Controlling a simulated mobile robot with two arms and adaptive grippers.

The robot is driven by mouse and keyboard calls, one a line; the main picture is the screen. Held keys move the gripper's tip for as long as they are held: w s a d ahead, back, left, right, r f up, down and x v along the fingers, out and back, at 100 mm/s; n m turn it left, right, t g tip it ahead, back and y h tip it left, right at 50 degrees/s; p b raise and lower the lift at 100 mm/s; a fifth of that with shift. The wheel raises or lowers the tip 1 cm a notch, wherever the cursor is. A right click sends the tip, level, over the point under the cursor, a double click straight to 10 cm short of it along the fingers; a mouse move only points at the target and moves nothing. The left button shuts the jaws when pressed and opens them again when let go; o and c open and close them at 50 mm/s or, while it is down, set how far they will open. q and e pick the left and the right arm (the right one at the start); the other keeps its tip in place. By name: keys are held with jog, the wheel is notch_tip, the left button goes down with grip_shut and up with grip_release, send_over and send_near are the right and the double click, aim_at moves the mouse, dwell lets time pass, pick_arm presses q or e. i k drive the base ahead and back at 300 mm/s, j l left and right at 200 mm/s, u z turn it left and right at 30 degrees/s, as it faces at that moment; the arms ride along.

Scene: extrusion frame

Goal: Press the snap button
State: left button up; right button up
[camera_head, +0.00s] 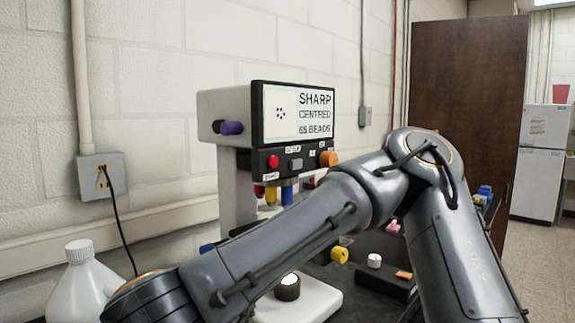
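A white microscope-like device (222,105) stands against the wall with a screen (298,113) reading "SHARP CENTRED 65 BEADS". Below the screen is a black control panel (262,170) with a red round button (273,161), a grey square button (295,164) and an orange knob (328,159). The small labels are too blurred to read surely, so I cannot tell which button is snap. One of my arms crosses in front of the device, its elbow raised right of the panel and its link hiding part of the stage. Neither gripper shows.
A purple knob (231,128) sticks out on the device's left side. A white bottle (79,285) stands at lower left. A yellow part (340,255) and a small white cylinder (375,261) are right of the base. A brown cabinet (467,105) stands behind.

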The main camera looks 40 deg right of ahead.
aim_at(272, 162)
jog(key=z, duration=1.25)
